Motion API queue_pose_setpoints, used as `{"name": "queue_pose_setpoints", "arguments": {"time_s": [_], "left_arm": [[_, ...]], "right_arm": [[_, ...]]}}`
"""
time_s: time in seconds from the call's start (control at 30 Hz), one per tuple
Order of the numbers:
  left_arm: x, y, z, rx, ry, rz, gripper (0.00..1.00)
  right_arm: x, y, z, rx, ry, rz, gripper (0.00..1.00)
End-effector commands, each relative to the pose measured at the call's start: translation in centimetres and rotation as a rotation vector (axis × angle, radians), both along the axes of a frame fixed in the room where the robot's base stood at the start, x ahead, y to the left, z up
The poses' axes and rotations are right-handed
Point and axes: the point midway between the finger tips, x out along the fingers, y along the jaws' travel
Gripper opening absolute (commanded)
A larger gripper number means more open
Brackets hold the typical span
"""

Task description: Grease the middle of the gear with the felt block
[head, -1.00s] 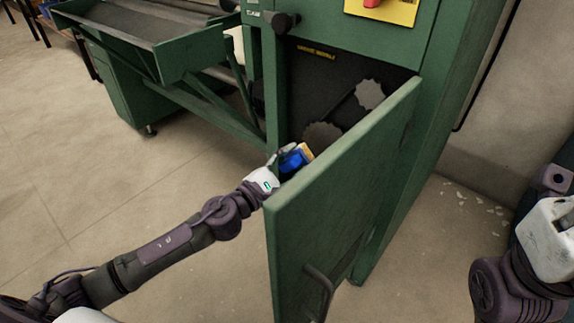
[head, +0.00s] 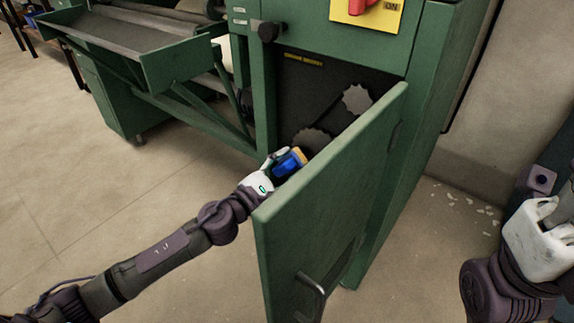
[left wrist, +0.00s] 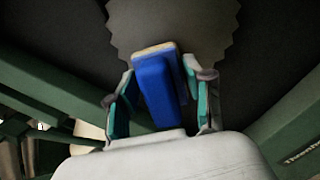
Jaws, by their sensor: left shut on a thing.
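The felt block has a blue body (left wrist: 158,88) and a pale felt edge. In the left wrist view it stands between the fingers of my left gripper (left wrist: 160,97), which is shut on it. In the head view the block (head: 288,163) and my left gripper (head: 279,160) are at the opening of the green cabinet. A grey toothed gear (left wrist: 172,30) lies just beyond the felt end in the left wrist view. In the head view the lower gear (head: 311,139) is partly hidden, and a second gear (head: 357,98) sits higher right. I cannot tell whether felt and gear touch.
The green cabinet door (head: 330,195) stands open, close to the right of my left arm. A green machine bed (head: 130,50) is at the left. My right arm is at the far right, its fingertips not clearly visible. Floor (head: 90,180) is clear at the left.

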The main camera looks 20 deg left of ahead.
Motion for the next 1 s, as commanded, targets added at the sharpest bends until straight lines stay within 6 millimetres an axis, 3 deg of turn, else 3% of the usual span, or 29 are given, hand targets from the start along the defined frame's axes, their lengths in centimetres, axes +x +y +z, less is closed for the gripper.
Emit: {"name": "queue_pose_setpoints", "arguments": {"time_s": [0.7,1.0], "left_arm": [[1.4,-0.5,0.1,-0.001,-0.001,0.0,0.23],[0.9,-1.5,0.2,-0.001,0.0,0.0,0.23]], "right_arm": [[0.1,0.0,-0.2,0.0,0.01,-0.001,0.37],[0.0,-0.1,0.3,0.001,0.004,0.001,0.37]]}}
